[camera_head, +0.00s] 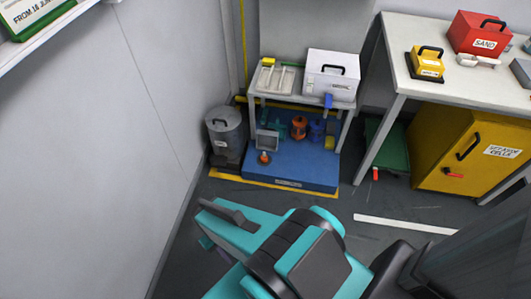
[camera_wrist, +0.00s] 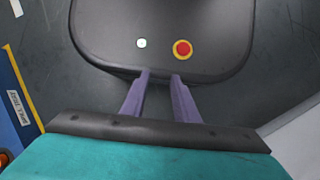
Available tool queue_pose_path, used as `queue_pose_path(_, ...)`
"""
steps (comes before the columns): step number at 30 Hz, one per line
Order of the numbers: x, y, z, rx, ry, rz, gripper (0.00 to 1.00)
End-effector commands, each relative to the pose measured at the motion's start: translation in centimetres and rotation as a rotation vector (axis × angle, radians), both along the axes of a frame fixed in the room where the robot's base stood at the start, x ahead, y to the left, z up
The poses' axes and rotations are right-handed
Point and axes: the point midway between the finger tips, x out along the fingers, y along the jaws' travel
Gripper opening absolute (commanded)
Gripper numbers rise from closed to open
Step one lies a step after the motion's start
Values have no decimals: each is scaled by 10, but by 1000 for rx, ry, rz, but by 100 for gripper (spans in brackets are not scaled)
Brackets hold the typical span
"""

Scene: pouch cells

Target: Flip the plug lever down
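I cannot tell for sure which part is the plug lever. A blue lever-like piece (camera_head: 328,101) hangs at the front of the white lidded box (camera_head: 333,73) on the small stand. A red handle (camera_head: 375,174) sticks out at the front of a green tray (camera_head: 388,146) under the bench. My gripper (camera_wrist: 161,78) points toward my own base, its two purple fingers apart with nothing between them. In the head view it is mostly hidden behind my teal wrist, well in front of the stand and tray, touching neither.
A blue platform (camera_head: 285,172) with orange and blue fittings sits under the stand, beside a grey bin (camera_head: 226,130). A yellow cabinet (camera_head: 476,150) with a red handle stands right, near the white bench (camera_head: 455,84). A wall closes the left side. Floor before the platform is clear.

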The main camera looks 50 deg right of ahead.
Motion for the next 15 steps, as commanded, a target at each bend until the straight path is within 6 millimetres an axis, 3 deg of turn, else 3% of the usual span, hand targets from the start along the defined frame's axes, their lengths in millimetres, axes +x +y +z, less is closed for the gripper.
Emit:
queue_pose_path(10,1,0,-1,1,0,-5,27)
queue_pose_path(15,11,-1,-13,7,-3,-63,27)
